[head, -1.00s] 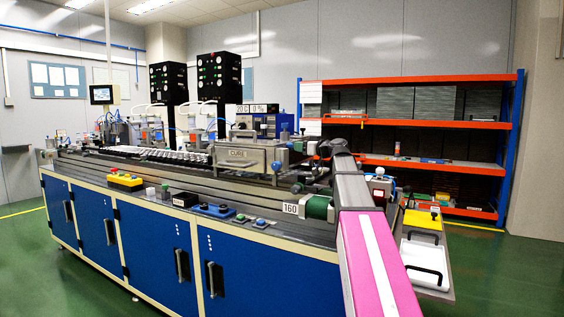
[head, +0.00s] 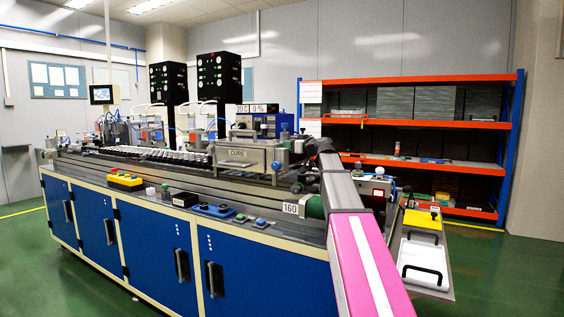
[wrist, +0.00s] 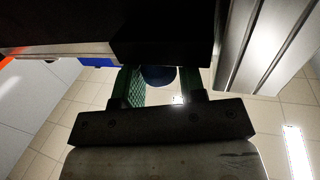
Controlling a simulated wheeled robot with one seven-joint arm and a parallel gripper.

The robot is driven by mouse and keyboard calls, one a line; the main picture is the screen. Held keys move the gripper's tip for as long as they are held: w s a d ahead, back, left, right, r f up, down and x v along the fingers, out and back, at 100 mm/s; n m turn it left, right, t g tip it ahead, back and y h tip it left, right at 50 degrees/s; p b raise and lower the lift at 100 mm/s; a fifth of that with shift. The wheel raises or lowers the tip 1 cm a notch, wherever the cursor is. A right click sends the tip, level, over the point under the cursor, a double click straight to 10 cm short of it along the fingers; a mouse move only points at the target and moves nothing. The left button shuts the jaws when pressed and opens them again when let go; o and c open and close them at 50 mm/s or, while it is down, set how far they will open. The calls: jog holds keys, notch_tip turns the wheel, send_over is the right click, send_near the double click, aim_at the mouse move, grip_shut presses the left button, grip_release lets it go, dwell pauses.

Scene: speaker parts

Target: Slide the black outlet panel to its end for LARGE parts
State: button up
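In the wrist view, my gripper (wrist: 162,88) has its two green-padded fingers standing apart on either side of a dark blue round knob (wrist: 158,74). The knob fills most of the gap, but I cannot tell whether the pads touch it. A black block (wrist: 165,40) lies just beyond the fingers; I cannot tell if it is the outlet panel. In the head view, my arm reaches over the right end of the machine (head: 255,235), and its wrist hides the fingers and what they are at. I cannot pick out the black outlet panel for certain there.
A grey CURE box (head: 238,157) and a blue knob (head: 276,166) stand left of my wrist. A yellow tray (head: 422,219) and a white tray (head: 422,258) sit right of my arm. An orange shelf rack (head: 410,122) is behind. The wrist view also shows a pale metal profile (wrist: 262,40).

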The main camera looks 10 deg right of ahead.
jog(key=c, duration=0.4)
jog(key=shift+r, duration=0.75)
jog(key=o, duration=1)
